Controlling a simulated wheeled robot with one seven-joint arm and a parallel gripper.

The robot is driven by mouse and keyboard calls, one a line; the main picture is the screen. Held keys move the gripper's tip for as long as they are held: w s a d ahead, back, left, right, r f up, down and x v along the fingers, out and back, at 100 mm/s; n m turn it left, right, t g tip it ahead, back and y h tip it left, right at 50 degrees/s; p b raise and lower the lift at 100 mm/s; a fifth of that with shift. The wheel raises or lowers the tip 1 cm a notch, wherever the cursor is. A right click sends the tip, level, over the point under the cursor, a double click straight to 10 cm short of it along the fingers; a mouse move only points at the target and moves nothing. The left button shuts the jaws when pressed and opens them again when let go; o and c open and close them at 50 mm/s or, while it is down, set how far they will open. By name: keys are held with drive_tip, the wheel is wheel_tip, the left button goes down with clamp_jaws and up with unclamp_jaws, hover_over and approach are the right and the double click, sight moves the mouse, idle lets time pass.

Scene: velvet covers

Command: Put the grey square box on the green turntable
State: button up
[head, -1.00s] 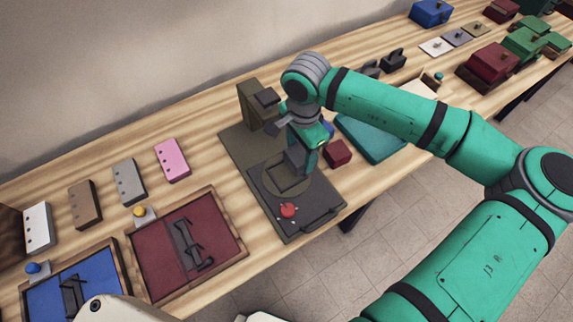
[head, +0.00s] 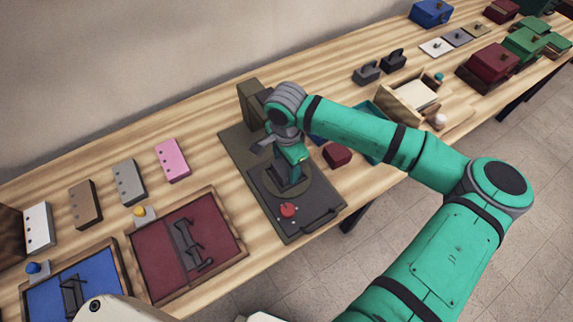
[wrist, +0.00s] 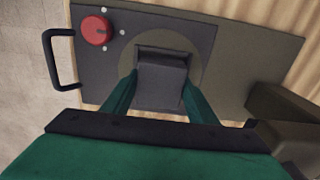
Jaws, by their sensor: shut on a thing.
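The grey square box (wrist: 161,82) is between the two green fingers of my gripper (wrist: 158,92) in the wrist view. My gripper is shut on it. In the head view my gripper (head: 290,170) points down over the turntable, and little of the box shows. The turntable is a round olive-green disc (wrist: 190,52) set in a dark plate; it also shows in the head view (head: 269,188). The box is over the disc, at or close to its surface; I cannot tell whether it touches. The box hides part of the disc.
A red knob (head: 288,210) and a dark handle (head: 320,222) are on the plate's near side. An olive block (head: 252,100) stands at its far end. A dark red box (head: 337,155) sits just right. A maroon panel (head: 165,262) lies left.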

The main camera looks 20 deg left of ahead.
drive_tip(key=shift+f, duration=0.1)
drive_tip(key=o, duration=1.2)
